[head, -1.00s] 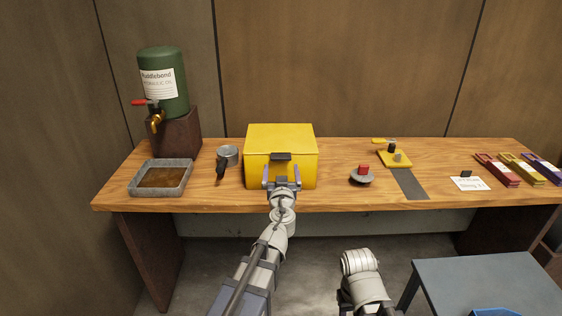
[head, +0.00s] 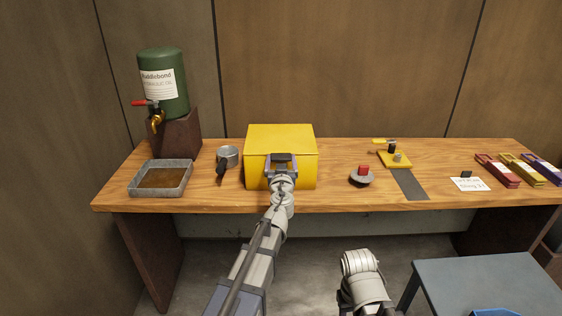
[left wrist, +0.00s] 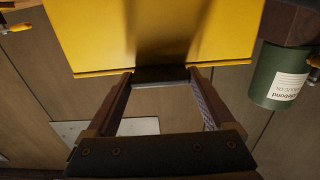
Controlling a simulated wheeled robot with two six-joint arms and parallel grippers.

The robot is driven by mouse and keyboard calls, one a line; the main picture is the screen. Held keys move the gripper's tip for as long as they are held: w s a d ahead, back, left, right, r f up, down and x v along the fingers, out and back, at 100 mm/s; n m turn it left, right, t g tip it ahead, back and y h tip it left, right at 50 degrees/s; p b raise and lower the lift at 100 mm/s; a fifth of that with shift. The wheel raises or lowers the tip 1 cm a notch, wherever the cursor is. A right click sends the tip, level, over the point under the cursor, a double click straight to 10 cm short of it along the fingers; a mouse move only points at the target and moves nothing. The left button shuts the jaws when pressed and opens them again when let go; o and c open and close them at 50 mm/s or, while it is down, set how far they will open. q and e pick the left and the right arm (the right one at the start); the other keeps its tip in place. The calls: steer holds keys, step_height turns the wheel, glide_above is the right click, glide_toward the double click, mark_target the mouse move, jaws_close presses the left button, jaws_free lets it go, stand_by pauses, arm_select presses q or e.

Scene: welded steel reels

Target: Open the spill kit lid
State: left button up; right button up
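The yellow spill kit box (head: 268,172) stands on the wooden bench with its lid (head: 280,138) shut. A dark tab (head: 281,157) sticks out at the lid's front edge. My left gripper (head: 281,163) is at the box front, its two fingers spread on either side of this tab. In the left wrist view the yellow box (left wrist: 150,30) fills the top, and the dark tab (left wrist: 161,75) lies between the fingertips. Any gap between tab and fingers is too small to make out. My right arm shows at the lower middle, but its gripper cannot be seen.
Several coloured binders lie farther right. Space above the box is clear.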

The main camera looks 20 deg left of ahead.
arm_select(q)
jaws_close()
stand_by(0.3)
steer(key=shift+r, duration=0.1)
arm_select(e)
steer(key=shift+r, duration=0.1)
